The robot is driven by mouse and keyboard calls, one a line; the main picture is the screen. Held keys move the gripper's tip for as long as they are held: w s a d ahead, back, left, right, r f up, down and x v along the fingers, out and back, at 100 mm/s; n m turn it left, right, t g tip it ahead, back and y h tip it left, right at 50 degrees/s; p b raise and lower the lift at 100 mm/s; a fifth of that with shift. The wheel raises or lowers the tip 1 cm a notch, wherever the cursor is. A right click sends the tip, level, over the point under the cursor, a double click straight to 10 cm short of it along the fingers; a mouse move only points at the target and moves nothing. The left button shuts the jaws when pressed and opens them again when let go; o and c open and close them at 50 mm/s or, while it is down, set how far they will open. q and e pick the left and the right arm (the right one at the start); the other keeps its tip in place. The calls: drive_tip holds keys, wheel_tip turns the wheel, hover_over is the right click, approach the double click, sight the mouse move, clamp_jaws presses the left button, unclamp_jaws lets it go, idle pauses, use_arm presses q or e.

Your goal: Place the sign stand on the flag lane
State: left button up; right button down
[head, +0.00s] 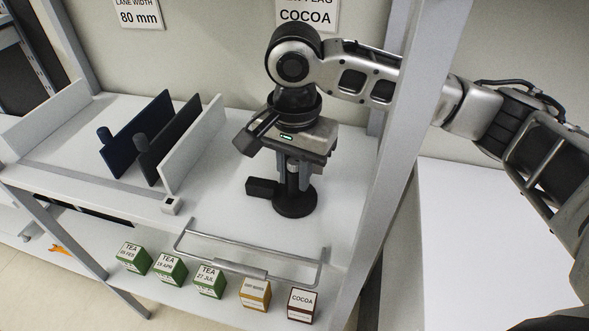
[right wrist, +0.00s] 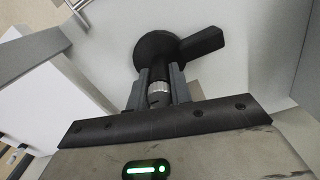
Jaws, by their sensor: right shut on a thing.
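The sign stand (head: 295,203) has a round black base, a short post and a black block sticking out to the left. It is upright over the right part of the white shelf, and its base looks to be at the shelf surface. My right gripper (head: 292,180) points down and is shut on the post. The right wrist view shows the grey ribbed post (right wrist: 158,92) between the fingers and the black base (right wrist: 160,50) beyond. The wall sign (head: 306,17) reads COCOA, its top line partly cut off. My left gripper is not in view.
A navy divider (head: 135,135) and a black divider (head: 172,138) stand left, between two white panels. A small white device (head: 171,205) is at the front edge. A metal rail (head: 250,267) and several tea and cocoa boxes (head: 302,304) are lower. A grey post (head: 405,130) stands right.

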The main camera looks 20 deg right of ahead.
drive_tip(key=c, duration=1.3)
unclamp_jaws()
drive_tip(key=shift+f, duration=0.1)
drive_tip(key=shift+o, duration=0.2)
wheel_tip(320, 180, up, 12)
drive_tip(key=shift+r+p, duration=0.15)
drive_tip(key=shift+p, duration=0.45)
